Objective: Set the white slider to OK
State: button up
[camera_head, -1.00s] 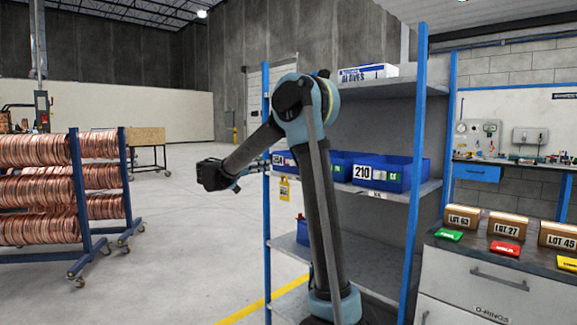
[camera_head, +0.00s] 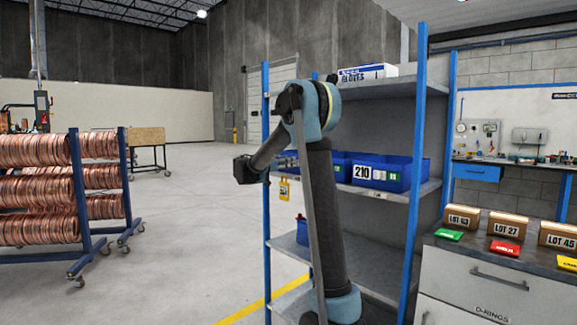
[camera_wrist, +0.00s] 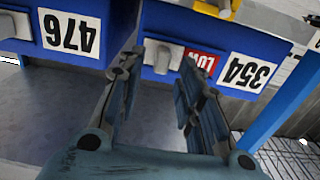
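In the wrist view a blue bin marked 354 (camera_wrist: 278,45) appears upside down. Its front carries a red LOW label (camera_wrist: 203,61) and a pale slider block (camera_wrist: 163,57) beside it. No OK marking shows on this bin. My gripper (camera_wrist: 157,70) is open, its two fingers apart, with the slider block in line with the gap between the fingertips. I cannot tell whether either finger touches the block. In the head view my arm largely covers this bin, and the gripper's fingers are not clearly visible.
A bin marked 476 (camera_wrist: 70,35) sits beside it with its own pale slider. A bin marked 210 (camera_head: 403,176) with a green label stands on the same shelf. The blue shelf post (camera_head: 266,215) is close to my arm. Copper coils (camera_head: 35,190) stand left; floor between is clear.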

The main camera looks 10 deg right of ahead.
jog(key=shift+x, duration=0.95)
grip_shut()
jog(key=shift+w+a, duration=0.85)
jog(key=shift+w, duration=0.25)
jog(key=shift+w+a, duration=0.8)
jog(key=shift+w, duration=0.3)
grip_release()
